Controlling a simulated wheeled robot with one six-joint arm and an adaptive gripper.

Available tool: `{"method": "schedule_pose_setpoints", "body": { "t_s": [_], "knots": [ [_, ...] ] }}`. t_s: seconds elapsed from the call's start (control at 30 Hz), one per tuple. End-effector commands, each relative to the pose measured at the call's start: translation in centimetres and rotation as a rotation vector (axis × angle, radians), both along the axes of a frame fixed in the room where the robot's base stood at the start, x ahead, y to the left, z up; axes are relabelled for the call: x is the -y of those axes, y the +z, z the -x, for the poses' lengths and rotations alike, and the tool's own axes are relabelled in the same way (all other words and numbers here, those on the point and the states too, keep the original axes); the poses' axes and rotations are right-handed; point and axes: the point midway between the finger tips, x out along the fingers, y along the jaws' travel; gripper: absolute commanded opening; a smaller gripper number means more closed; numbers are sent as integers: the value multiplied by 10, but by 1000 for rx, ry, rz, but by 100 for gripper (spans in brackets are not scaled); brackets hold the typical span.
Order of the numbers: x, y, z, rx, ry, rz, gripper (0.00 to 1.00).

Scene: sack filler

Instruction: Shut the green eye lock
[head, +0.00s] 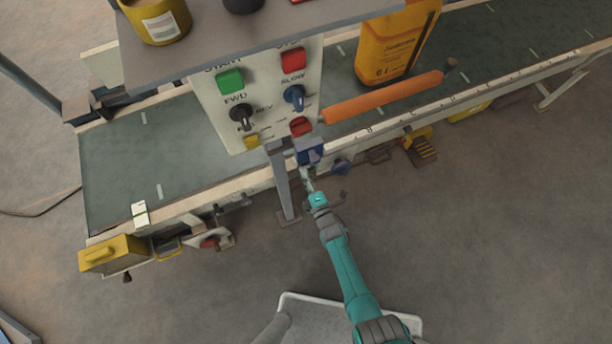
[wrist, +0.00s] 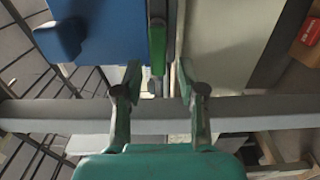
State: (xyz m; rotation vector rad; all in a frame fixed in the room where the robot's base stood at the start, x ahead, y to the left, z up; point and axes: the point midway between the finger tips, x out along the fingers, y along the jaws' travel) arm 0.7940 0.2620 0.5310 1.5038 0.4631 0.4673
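A narrow green piece (wrist: 157,50), which looks like the green eye lock, stands at the right edge of a blue box (wrist: 105,30) in the wrist view. My gripper (wrist: 158,78) is open, its two fingers apart on either side of the line of the green piece, with the fingertips just short of it. Nothing shows held between them. In the head view the blue box (head: 311,156) is below the control panel, with my gripper (head: 308,182) just under it. The green piece cannot be made out there.
The control panel (head: 215,100) with buttons and switches stands above the blue box. A conveyor (head: 130,160) runs behind, carrying an orange sack (head: 385,50). An orange bar (head: 385,97) sticks out right of the panel. A grey rail (wrist: 60,115) crosses behind my fingers.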

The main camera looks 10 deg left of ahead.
Motion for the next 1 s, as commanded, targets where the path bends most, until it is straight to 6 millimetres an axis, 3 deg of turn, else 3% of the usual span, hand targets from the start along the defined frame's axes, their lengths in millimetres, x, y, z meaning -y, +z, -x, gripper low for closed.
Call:
{"method": "schedule_pose_setpoints", "body": {
  "t_s": [0.43,1.0],
  "knots": [
    [7,0,9,1,-1,-1,42],
    [60,0,87,-1,-3,-1,42]
  ]
}}
